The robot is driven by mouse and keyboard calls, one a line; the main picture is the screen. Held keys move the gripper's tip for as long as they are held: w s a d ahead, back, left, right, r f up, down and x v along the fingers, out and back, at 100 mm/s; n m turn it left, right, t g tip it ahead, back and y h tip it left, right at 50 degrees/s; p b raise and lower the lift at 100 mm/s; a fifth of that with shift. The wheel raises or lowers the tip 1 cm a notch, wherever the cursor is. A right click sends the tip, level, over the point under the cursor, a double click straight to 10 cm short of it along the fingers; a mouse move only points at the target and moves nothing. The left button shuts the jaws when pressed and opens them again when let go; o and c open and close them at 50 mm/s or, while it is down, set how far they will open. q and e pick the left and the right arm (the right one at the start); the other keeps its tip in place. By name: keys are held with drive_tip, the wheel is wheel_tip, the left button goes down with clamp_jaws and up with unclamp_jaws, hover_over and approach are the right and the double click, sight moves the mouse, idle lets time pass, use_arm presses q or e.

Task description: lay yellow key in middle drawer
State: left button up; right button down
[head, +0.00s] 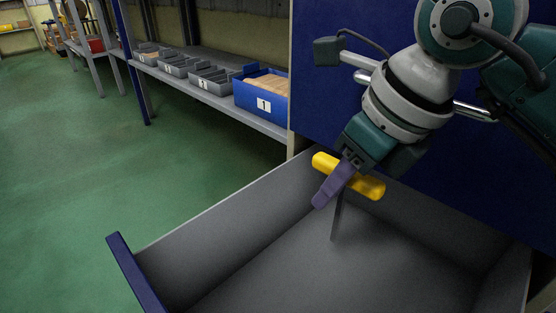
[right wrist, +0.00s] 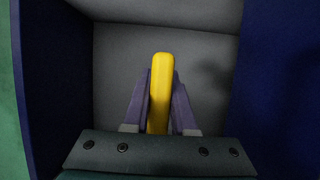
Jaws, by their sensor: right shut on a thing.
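The yellow key (head: 372,186) shows as a smooth yellow bar in the head view. It also shows in the right wrist view (right wrist: 161,85), pointing away from the gripper. My right gripper (head: 329,205) is shut on it, with one purple finger (right wrist: 137,100) on each side of the bar. The key is held over an open grey drawer (head: 230,215) and appears to be above its floor. Part of the key is hidden behind the near finger. I cannot tell from these views whether this is the middle drawer. My left gripper is not in view.
The drawer has a blue front edge (head: 136,275) at the lower left, and its floor looks empty. A blue cabinet panel (head: 325,100) stands behind the drawer. A shelf at the back holds a blue bin (head: 264,103) marked 1 and grey bins (head: 208,78). Green floor is clear on the left.

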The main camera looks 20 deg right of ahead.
drive_tip(key=shift+f+b, duration=4.8)
drive_tip(key=shift+f, duration=4.45)
drive_tip(key=shift+f, duration=0.2)
drive_tip(key=c, duration=0.7)
unclamp_jaws()
drive_tip(key=shift+c, duration=0.2)
drive_tip(key=shift+r, duration=0.1)
